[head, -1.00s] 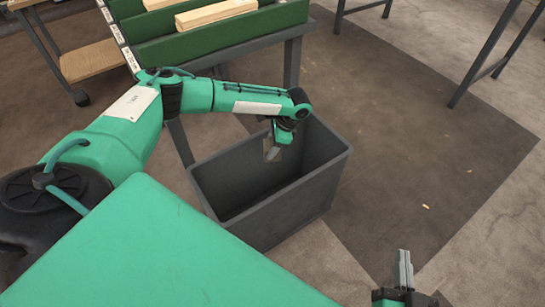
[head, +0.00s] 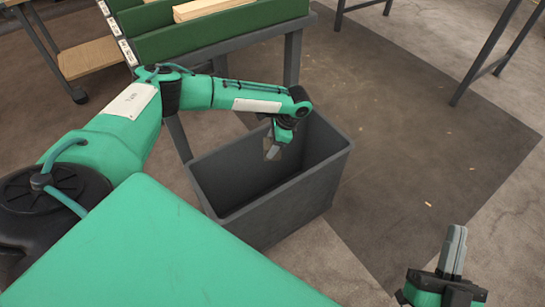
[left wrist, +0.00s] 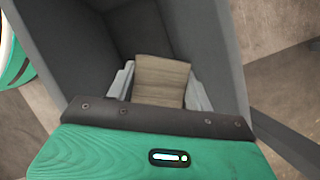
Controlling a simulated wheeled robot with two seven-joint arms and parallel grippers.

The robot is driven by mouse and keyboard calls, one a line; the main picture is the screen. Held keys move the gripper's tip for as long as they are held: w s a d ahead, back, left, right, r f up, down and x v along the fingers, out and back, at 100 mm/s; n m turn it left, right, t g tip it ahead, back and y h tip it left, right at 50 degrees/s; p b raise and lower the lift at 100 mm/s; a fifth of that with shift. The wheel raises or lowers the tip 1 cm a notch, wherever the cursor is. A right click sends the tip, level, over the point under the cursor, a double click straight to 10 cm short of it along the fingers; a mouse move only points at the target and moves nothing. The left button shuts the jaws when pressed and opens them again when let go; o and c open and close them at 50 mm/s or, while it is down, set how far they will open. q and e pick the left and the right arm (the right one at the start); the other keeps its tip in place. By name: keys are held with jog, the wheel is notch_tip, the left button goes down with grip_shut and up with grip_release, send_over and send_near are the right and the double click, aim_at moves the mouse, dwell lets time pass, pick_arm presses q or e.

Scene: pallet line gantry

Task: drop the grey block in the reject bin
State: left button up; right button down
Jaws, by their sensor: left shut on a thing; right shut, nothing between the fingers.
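The reject bin (head: 305,192) is a dark grey, open-topped box on the floor in the middle of the head view. My left gripper (head: 272,152) points down over the bin's opening and is shut on the grey block. The block shows as a grey-brown, wood-grained piece (left wrist: 162,78) between the two light fingers in the left wrist view, with the bin's inside walls around and below it. In the head view the block is small and partly hidden by the fingers. My right gripper (head: 453,250) is shut and empty at the lower right, away from the bin.
A green rack (head: 220,32) on a grey-legged table stands behind the bin, with a pale wooden board (head: 210,9) on it. A wooden shelf trolley (head: 90,58) is at the upper left. The floor right of the bin is mostly clear, with small scraps.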

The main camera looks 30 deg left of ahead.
pick_arm(q)
jog(key=o, duration=1.1)
jog(key=shift+r, duration=0.1)
jog(key=shift+w+d+r, duration=0.1)
jog(key=shift+d+r, duration=0.05)
jog(key=shift+r, duration=0.1)
jog(key=p+v, duration=0.2)
jog(key=v, duration=0.4)
jog(key=shift+d+r, duration=0.1)
jog(key=shift+r, duration=0.25)
jog(key=p+v, duration=0.1)
jog(key=v, duration=0.5)
jog(key=shift+p, duration=0.3)
pick_arm(e)
jog(key=s+a+f+g, duration=0.2)
jog(key=f+g, duration=0.3)
jog(key=f, duration=0.3)
jog(key=s+a+f+g, duration=0.2)
jog(key=f+g, duration=0.3)
jog(key=f, duration=0.2)
jog(key=shift+s+f+h, duration=0.15)
jog(key=shift+f+h, duration=0.2)
jog(key=shift+h, duration=0.05)
pick_arm(q)
jog(key=shift+r, duration=0.1)
pick_arm(e)
jog(key=shift+a, duration=0.1)
